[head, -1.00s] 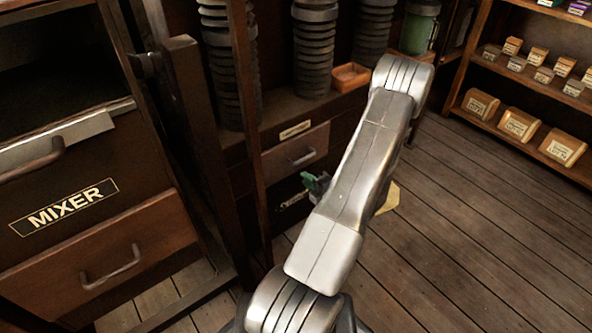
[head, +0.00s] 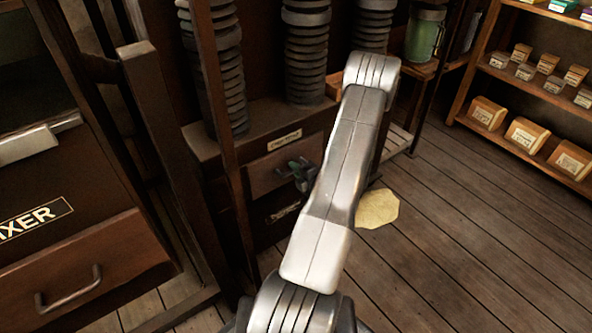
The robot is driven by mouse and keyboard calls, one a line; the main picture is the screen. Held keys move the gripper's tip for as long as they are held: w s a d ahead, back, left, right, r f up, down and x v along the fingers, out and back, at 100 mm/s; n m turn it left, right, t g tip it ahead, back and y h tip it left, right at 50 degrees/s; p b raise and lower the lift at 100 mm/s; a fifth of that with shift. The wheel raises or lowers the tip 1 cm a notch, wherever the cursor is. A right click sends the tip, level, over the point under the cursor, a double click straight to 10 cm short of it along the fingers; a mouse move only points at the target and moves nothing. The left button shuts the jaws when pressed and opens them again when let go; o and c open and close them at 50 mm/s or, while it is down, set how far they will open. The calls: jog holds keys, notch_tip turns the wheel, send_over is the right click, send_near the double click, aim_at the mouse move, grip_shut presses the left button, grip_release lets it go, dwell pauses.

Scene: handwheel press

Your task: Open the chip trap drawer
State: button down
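A low dark wooden cabinet (head: 262,121) stands in the middle of the head view. A brown drawer front (head: 262,179) is in it, with a label plate (head: 284,140) above, too small to read. A darker front with another label (head: 286,211) is below. The brown drawer looks shut. My gripper (head: 302,176), small and greenish-grey, overlaps the right part of this drawer front, where the metal handle is. I cannot tell whether it touches the handle or whether its fingers are open. My arm hides the cabinet's right part.
A cabinet marked MIXER (head: 36,219) with a handled drawer (head: 95,270) stands at left. A dark wooden post (head: 215,100) rises before the low cabinet. A yellowish patch (head: 377,208) lies on the plank floor.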

jog(key=f+p+v, duration=0.1)
jog(key=f+v, duration=0.1)
jog(key=v, duration=0.9)
jog(key=f+p+v, duration=0.1)
jog(key=f+v, duration=0.1)
jog(key=v, duration=0.9)
jog(key=shift+s+d+f, duration=0.3)
jog(key=shift+s+d, duration=0.05)
jog(key=shift+s, duration=0.2)
jog(key=c, duration=1.8)
grip_release()
jog(key=shift+p, duration=0.3)
jog(key=p+v, duration=0.2)
jog(key=v, duration=1.2)
jog(key=shift+p, duration=0.35)
jog(key=shift+w+a, duration=0.1)
